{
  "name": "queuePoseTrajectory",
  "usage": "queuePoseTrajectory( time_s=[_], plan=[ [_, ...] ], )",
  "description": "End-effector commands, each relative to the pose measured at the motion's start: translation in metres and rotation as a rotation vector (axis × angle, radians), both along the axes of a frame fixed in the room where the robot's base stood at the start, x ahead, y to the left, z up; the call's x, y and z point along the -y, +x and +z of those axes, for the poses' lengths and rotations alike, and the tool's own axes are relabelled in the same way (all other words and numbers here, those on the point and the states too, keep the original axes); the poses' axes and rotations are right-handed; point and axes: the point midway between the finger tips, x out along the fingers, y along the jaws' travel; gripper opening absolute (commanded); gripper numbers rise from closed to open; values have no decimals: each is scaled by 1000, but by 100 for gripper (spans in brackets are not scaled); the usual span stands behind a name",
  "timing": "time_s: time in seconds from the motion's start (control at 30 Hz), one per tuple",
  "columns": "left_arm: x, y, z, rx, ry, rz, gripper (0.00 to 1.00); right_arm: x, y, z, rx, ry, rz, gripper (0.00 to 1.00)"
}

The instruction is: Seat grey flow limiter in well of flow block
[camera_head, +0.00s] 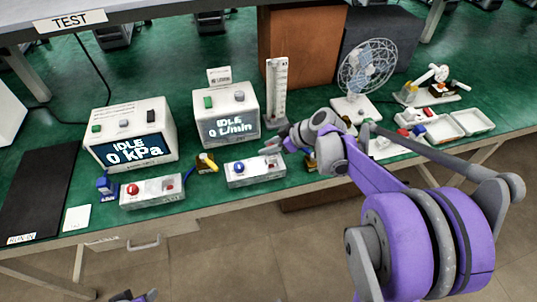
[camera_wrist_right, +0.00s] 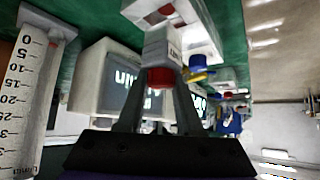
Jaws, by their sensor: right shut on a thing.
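My right gripper (camera_head: 270,150) is just above the right end of the nearer-right flow block (camera_head: 243,183), a pale block with a blue knob and a red spot. In the right wrist view my gripper (camera_wrist_right: 159,100) is shut on a small light-grey piece (camera_wrist_right: 163,47) with a red end toward the camera, apparently the grey flow limiter. A pale block with red markings (camera_wrist_right: 205,40) lies just beyond it. Whether the piece touches the block cannot be told. At the bottom edge of the head view, a sliver of what seems my left gripper (camera_head: 135,297) shows; its fingers are unclear.
A flow meter (camera_head: 228,129) reading IDLE 0 L/min stands behind the block, with a pressure meter (camera_head: 130,154) to its left. A second block (camera_head: 150,204) with red parts sits left. A scale column (camera_head: 278,90) and a fan (camera_head: 367,68) stand behind.

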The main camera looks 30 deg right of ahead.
Motion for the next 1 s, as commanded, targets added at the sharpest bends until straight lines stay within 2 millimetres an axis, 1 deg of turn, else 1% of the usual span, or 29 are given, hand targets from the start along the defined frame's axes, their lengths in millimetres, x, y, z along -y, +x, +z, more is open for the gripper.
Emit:
queuePoseTrajectory(
  time_s=[0.1,0.2,0.3,0.5,0.63,0.67,0.7,0.8,1.0],
  plan=[
    [0,-1,-3,-1,0,0,50,0,0,-19,0,1,1,0],
    [0,-1,-5,-2,0,0,50,0,0,-30,0,1,1,0],
    [0,-1,-5,-2,0,0,50,0,0,-33,0,0,0,0],
    [0,-1,-5,-2,0,0,50,0,0,-33,0,0,0,0],
    [0,-1,-8,-3,0,0,50,0,0,-37,0,0,0,0],
    [0,-1,-7,-3,0,0,50,0,0,-36,0,0,0,40],
    [0,-1,-7,-3,0,0,50,0,0,-36,0,0,0,47],
    [0,-1,-7,-2,0,0,50,0,0,-36,0,0,0,65],
    [0,-1,-7,-2,0,0,50,0,0,-35,0,0,0,65]
  ],
)
